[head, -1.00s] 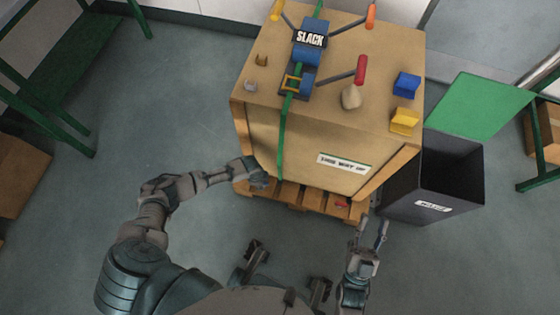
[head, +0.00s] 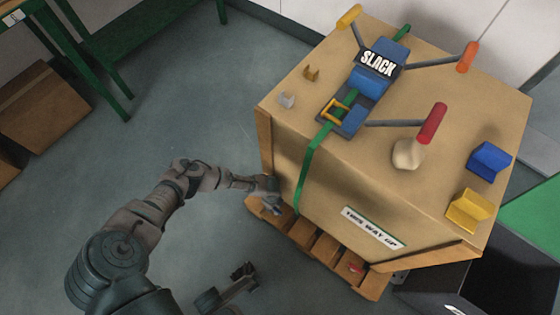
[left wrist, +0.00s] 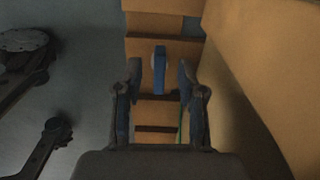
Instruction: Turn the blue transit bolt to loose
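The blue transit bolt (left wrist: 159,70) shows in the left wrist view as an upright blue handle low beside the crate, against the wooden pallet slats. My left gripper (left wrist: 160,82) is open, with one finger on each side of the blue handle and a visible gap on both sides. In the head view my left gripper (head: 275,198) is at the crate's lower left corner, just above the pallet; the blue bolt cannot be made out there.
The crate (head: 335,195) stands on a pallet (head: 305,238), with a red piece (head: 355,267) at its right part. Straps, a SLACK label (head: 379,63) and coloured handles are on top. A dark bin (head: 500,270) stands at right.

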